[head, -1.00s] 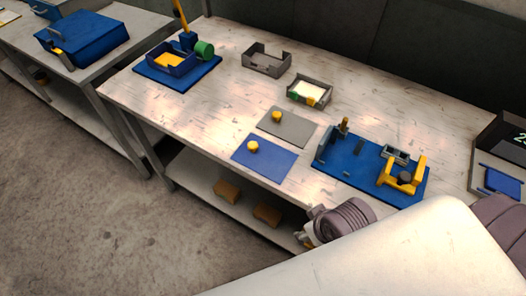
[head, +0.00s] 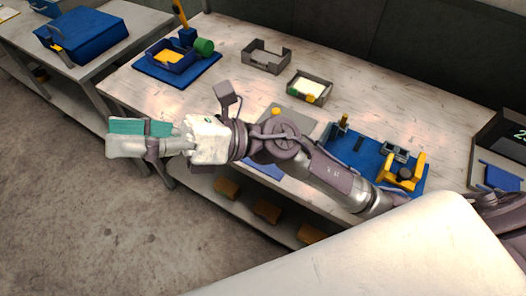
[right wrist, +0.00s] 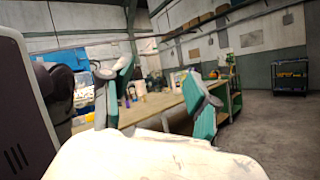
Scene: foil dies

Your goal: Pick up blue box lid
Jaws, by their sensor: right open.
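The blue box lid (head: 266,171) is a flat blue plate on the workbench, near its front edge. In the head view my right arm covers most of it, and its yellow knob is hidden. My right gripper (head: 124,138) is out to the left of the lid, beyond the bench's front edge and well apart from the lid. In the right wrist view its two teal-padded fingers stand apart, open with nothing between them (right wrist: 158,76). The lid does not clearly show in that view. My left gripper is not in view.
A grey lid (head: 298,116) with a yellow knob lies behind the blue one. Grey trays (head: 266,57) stand further back. A blue fixture (head: 348,150) with yellow brackets is to the right. A second table (head: 140,18) with a blue case (head: 85,36) stands left.

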